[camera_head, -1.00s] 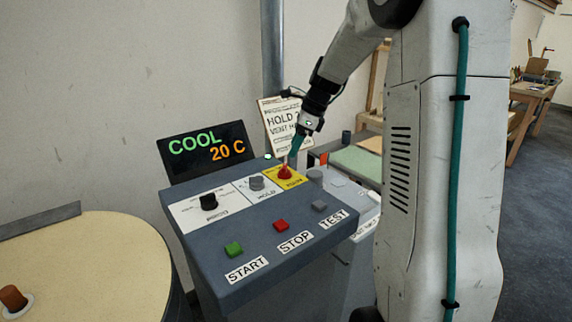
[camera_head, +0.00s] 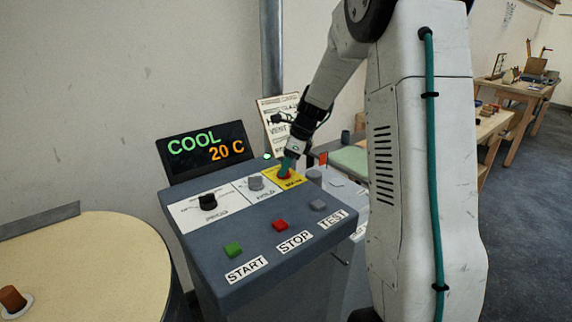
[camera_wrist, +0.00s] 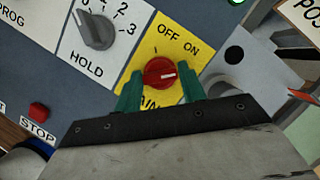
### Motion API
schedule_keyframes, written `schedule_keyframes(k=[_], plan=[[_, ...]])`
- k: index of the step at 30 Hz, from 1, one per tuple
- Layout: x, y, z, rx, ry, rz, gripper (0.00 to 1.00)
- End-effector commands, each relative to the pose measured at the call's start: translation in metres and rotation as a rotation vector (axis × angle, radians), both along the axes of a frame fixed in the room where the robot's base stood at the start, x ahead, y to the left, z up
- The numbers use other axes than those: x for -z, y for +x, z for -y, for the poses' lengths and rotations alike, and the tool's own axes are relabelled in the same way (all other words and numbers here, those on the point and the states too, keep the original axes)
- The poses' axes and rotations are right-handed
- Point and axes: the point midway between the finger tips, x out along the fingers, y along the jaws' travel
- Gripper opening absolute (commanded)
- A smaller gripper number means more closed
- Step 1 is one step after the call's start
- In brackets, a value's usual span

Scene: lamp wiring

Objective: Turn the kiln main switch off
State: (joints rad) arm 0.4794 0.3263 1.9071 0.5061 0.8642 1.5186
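The kiln main switch is a red round knob (camera_wrist: 159,72) on a yellow plate (camera_wrist: 143,55) marked OFF and ON. My gripper (camera_wrist: 161,80) has green fingers, one on each side of the knob.
The sloped panel also bears a grey HOLD knob (camera_wrist: 97,32), a black knob (camera_head: 208,202), a green START button (camera_head: 233,249), a red STOP button (camera_head: 280,225) and a grey TEST button (camera_head: 318,205). A paper sign (camera_head: 279,113) stands behind the panel.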

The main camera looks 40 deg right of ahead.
Motion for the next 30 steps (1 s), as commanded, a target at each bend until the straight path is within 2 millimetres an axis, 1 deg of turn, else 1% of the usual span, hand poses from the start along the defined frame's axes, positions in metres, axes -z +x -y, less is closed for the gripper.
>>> schedule_keyframes(k=[1,2,3,11,17,23,30], plan=[[-0.0001,0.0,0.0,0.0,0.0,0.0,0.26],[-0.0002,-0.0001,0.0001,0.0,0.0,0.0,0.17],[-0.0002,0.0,0.0001,0.0,0.0,0.0,0.14],[-0.0003,0.0003,0.0004,-0.017,0.0,0.0,0.14],[-0.0001,0.0011,0.001,-0.094,-0.001,0.001,0.14],[-0.0004,0.0022,0.0013,-0.242,0.0,0.001,0.14],[-0.0003,0.0038,0.0016,-0.47,-0.001,0.001,0.14]])
